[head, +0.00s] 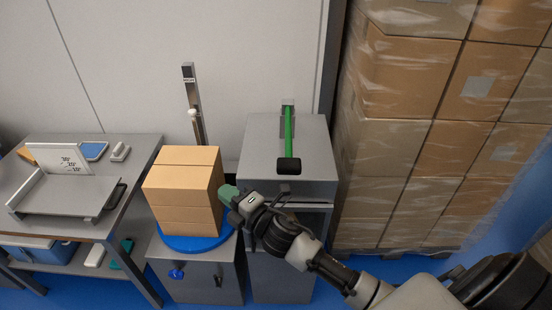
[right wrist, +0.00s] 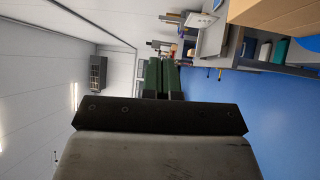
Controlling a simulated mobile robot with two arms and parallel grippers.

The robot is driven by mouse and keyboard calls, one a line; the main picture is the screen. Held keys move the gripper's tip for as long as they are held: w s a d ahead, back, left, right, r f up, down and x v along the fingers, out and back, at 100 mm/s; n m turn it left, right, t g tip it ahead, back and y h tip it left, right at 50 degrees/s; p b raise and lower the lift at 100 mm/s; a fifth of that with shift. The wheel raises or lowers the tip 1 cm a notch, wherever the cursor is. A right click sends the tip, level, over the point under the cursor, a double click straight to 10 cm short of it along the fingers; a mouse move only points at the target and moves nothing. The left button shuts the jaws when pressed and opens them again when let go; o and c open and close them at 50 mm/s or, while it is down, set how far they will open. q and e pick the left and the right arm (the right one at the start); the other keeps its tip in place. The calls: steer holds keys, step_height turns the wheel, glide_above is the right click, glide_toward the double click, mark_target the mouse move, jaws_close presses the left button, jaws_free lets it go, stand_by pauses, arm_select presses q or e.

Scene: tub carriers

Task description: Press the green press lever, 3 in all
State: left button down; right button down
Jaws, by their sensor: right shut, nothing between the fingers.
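The green press lever (head: 288,135) is mounted at the back of a grey cabinet top (head: 259,140). Its arm reaches toward me and ends in a black handle (head: 289,166) near the cabinet's front edge. My right gripper (head: 227,194) is left of and nearer than the handle, apart from it, in front of the right side of the carton stack. Its green fingers are shut and empty; they also show together in the right wrist view (right wrist: 161,78). The lever is not seen in the right wrist view. My left gripper is in neither view.
A carton stack (head: 180,185) stands on a blue round plate (head: 190,243) left of the cabinet, with a post (head: 192,95) behind it. A grey workbench (head: 125,165) is at the left. Tall wrapped boxes (head: 390,140) stand close on the right. Space above the lever looks clear.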

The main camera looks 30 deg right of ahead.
steer(key=s+a+r+n+g+y, duration=0.25)
steer(key=r+n+g, duration=0.25)
steer(key=n, duration=0.6)
steer(key=s+a+r+n+g+y, duration=0.1)
steer(key=a+r+n+g+y, duration=0.4)
steer(key=n, duration=0.6)
steer(key=s+a+r+n+g+y, duration=0.2)
steer(key=r+n+g, duration=0.35)
steer(key=n, duration=0.65)
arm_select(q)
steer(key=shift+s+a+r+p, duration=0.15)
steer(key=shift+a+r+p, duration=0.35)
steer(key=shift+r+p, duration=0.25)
arm_select(e)
steer(key=d+r+n+h, duration=0.3)
steer(key=d+n+h, duration=0.1)
steer(key=d+h, duration=0.5)
steer(key=d+r+n+h, duration=0.3)
steer(key=d+n+h, duration=0.2)
steer(key=d+h, duration=0.4)
steer(key=d, duration=0.5)
steer(key=shift+w+d+n, duration=0.25)
steer(key=shift+w+n, duration=0.05)
steer(key=shift+w, duration=0.05)
